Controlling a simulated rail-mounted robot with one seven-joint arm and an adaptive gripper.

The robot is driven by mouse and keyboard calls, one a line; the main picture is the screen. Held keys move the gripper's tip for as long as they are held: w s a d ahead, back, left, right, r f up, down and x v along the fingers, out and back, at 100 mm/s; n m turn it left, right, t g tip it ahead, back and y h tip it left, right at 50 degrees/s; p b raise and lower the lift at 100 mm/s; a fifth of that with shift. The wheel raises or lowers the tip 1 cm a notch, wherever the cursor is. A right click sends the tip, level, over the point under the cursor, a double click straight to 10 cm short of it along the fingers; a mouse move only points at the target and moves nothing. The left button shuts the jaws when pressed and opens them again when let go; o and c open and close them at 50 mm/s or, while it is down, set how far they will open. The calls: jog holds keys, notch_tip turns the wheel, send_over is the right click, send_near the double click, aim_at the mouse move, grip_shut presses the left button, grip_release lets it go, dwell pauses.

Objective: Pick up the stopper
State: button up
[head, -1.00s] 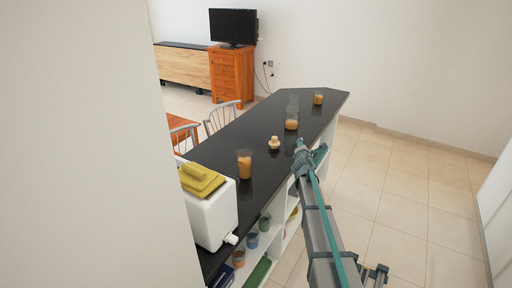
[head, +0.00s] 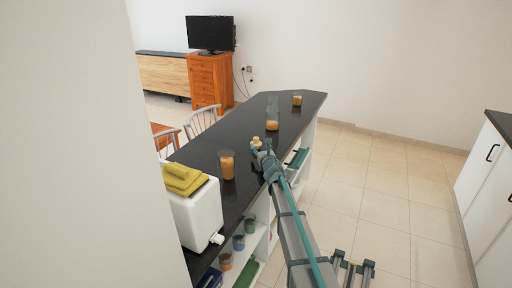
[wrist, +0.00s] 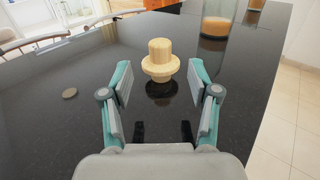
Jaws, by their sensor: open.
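The stopper (wrist: 160,62) is a pale wooden piece with a round knob over a wider flange. It stands on the black counter (wrist: 60,120), just beyond my open fingertips and roughly centred between them in the wrist view. My gripper (wrist: 158,88) is open and empty, its teal and grey fingers spread to either side. In the head view the stopper (head: 257,142) shows just past the end of my gripper (head: 266,156), partly hidden by it.
A glass with orange-brown contents (wrist: 217,22) stands behind the stopper to the right. Another filled glass (head: 227,165) and a white dispenser with yellow cloths (head: 196,212) stand nearer. Chairs (head: 200,121) line the far side.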

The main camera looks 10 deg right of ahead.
aim_at(257, 140)
jog(key=shift+w+p, duration=0.3)
jog(key=shift+w, duration=0.2)
jog(key=shift+w+a+p, duration=0.2)
jog(key=shift+w+p, duration=0.25)
jog(key=shift+w, duration=1.2)
jog(key=shift+w+a+p, duration=0.2)
jog(key=shift+w+p, duration=0.25)
jog(key=shift+w, duration=1.2)
jog(key=c, duration=1.1)
jog(key=shift+c, duration=0.2)
